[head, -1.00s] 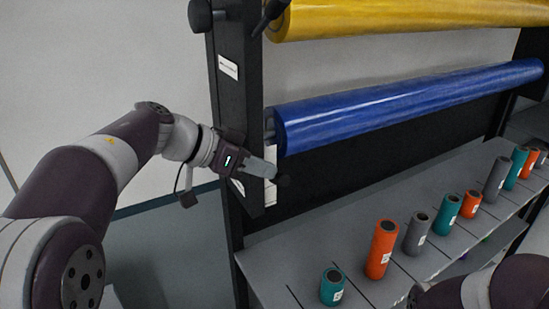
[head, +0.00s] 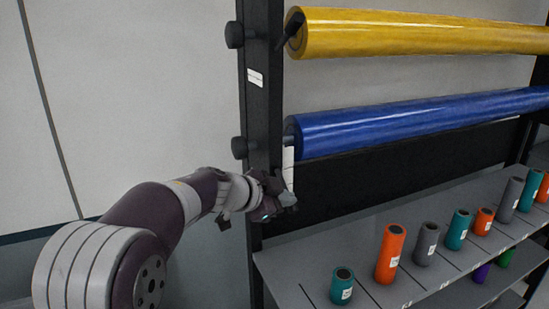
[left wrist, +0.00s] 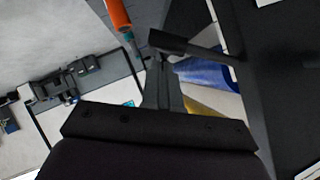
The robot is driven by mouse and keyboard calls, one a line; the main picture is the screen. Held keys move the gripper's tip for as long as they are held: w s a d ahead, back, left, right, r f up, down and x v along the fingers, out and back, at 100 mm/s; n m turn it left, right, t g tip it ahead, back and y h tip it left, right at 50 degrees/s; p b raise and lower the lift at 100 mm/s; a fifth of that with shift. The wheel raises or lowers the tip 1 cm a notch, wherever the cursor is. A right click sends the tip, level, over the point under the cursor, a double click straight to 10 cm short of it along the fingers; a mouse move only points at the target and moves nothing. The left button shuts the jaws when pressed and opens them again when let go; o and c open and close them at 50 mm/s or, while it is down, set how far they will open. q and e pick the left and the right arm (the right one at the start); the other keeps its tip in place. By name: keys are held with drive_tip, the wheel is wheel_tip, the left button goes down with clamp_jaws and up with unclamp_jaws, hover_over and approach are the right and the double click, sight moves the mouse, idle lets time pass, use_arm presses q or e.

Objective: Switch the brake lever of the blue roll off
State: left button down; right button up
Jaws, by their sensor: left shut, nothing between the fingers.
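The blue roll (head: 410,122) lies across the rack below the yellow one. My left gripper (head: 288,199) is shut and empty, in front of the black post below the blue roll's left end. In the left wrist view its closed fingers (left wrist: 162,72) point at a black lever (left wrist: 178,43), very close to their tips; I cannot tell whether they touch. The blue roll shows behind the lever there (left wrist: 205,72). In the head view the blue roll's brake lever is not clearly seen around the gripper. My right gripper is out of view.
The black post (head: 262,110) carries two side knobs. The yellow roll (head: 420,36) with its own black lever (head: 292,28) is above. A grey shelf (head: 300,270) below holds several upright orange, grey and teal small rolls.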

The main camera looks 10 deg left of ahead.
use_arm(q)
drive_tip(key=shift+w+a+f+m+t+b, duration=0.1)
drive_tip(key=shift+w+f+m+t+b, duration=0.05)
drive_tip(key=shift+f+m+t+b, duration=0.15)
drive_tip(key=shift+w+a+f+m+t+b, duration=0.1)
drive_tip(key=shift+f+b, duration=0.1)
drive_tip(key=shift+f, duration=0.2)
